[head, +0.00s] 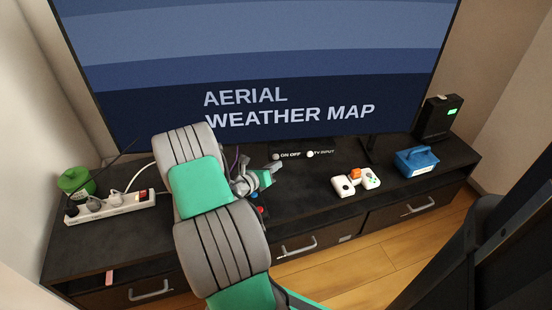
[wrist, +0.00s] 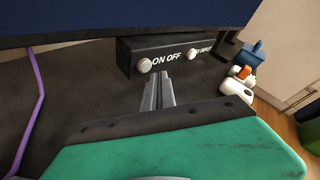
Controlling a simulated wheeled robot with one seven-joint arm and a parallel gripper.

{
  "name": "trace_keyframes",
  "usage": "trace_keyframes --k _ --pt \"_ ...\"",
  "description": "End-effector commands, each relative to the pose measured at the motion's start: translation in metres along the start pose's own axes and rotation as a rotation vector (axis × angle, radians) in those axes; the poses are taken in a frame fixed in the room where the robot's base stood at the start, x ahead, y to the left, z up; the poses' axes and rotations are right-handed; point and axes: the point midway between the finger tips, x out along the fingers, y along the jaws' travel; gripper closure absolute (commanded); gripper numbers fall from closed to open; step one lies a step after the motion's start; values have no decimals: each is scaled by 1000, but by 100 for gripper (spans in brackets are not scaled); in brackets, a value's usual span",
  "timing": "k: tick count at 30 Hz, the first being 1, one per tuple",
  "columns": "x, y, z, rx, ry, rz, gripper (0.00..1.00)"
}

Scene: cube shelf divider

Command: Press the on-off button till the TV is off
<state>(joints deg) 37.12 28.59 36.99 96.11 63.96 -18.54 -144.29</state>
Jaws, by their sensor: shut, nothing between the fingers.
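The TV (head: 260,60) is on and shows a blue picture with the words "AERIAL WEATHER MAP". Below its screen is a dark panel with a white round on-off button (head: 276,156), labelled ON OFF, and a TV input button (head: 310,154) to its right. In the wrist view the on-off button (wrist: 145,65) sits at the left of the panel. My gripper (wrist: 162,78) is shut and empty. Its tips are just below and slightly right of the button in that view; I cannot tell whether they touch it. The gripper (head: 272,168) also shows near the button in the head view.
The TV stands on a dark cabinet (head: 110,240) with drawers. A power strip (head: 110,207) and green jar (head: 76,184) are at left. White controllers (head: 343,185), a blue box (head: 416,161) and a black device (head: 437,118) are at right. A purple cable (wrist: 36,105) hangs left.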

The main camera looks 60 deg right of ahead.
Motion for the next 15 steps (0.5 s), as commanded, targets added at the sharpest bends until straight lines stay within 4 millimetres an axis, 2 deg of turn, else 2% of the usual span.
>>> trace_keyframes --k 15 --pt "4 2 4 1 0 0 100"
